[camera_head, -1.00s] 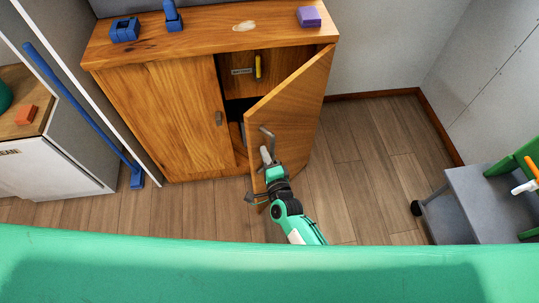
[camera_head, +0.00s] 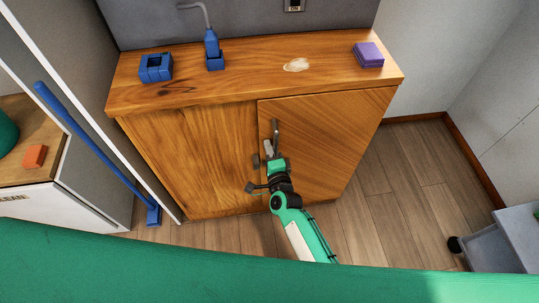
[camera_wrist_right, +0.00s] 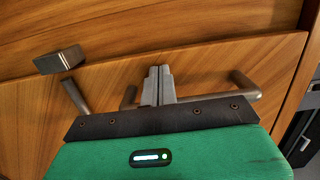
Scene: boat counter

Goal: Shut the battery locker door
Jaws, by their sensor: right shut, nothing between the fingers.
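I cannot tell if a thin gap is left at the seam. The right door has a grey bar handle (camera_head: 276,130), also in the right wrist view (camera_wrist_right: 243,84). My right gripper (camera_head: 268,148) is at the door's face by the handle, fingers together and empty; its fingertips show in the right wrist view (camera_wrist_right: 159,70) close to the door, near the seam. My left gripper is not in view.
The cabinet top (camera_head: 235,75) holds a blue block (camera_head: 155,68), a blue plug-like item (camera_head: 213,55) and a purple block (camera_head: 368,54). A blue pole (camera_head: 95,150) leans at left. A grey cart (camera_head: 500,240) stands at right. The floor right of the cabinet is clear.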

